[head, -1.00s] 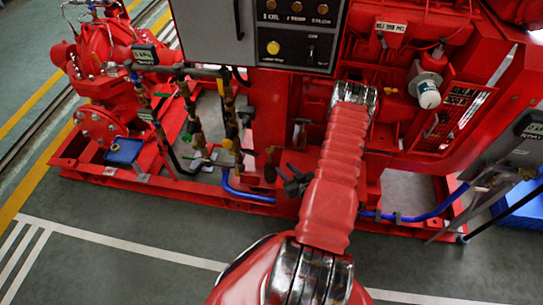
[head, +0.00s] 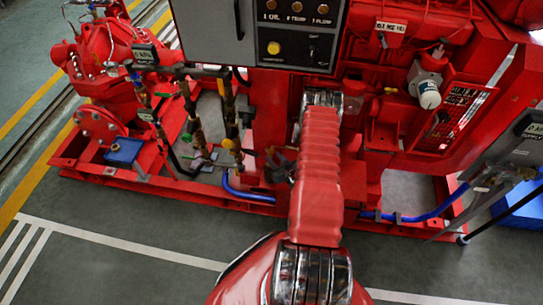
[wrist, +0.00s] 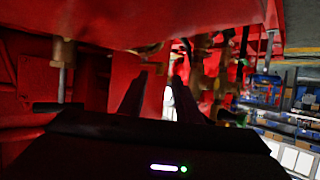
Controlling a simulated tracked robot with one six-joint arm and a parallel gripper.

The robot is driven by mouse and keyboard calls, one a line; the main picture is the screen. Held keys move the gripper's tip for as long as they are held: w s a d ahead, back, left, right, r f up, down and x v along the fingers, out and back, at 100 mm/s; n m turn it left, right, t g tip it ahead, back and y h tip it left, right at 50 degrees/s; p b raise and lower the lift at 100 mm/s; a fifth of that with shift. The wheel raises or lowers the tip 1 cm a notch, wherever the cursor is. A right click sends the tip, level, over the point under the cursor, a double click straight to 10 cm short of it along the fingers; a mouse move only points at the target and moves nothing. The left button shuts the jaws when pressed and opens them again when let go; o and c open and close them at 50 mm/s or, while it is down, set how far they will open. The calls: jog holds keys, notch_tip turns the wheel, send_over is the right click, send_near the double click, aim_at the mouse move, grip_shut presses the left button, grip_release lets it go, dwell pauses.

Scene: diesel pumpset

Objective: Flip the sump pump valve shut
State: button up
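I cannot tell for certain which part is the sump pump valve. Brass valves and fittings with yellow and green handles (head: 228,143) stand on the vertical pipes left of my arm in the head view. In the wrist view, brass fittings (wrist: 200,80) lie just right of my fingers, and another brass piece (wrist: 150,66) is ahead near the left fingertip. My gripper (wrist: 160,80) shows two dark fingers spread apart with nothing clearly between them; it is open.
A grey control panel (head: 296,35) hangs above the pipes. A red skid rail (head: 180,194) runs along the front, with a blue hose (head: 245,195) on it. Red metal closely surrounds my gripper in the wrist view. The grey floor (head: 120,270) in front is clear.

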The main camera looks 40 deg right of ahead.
aim_at(269, 154)
jog(key=shift+x, duration=1.7)
jog(key=shift+c, duration=0.5)
grip_shut()
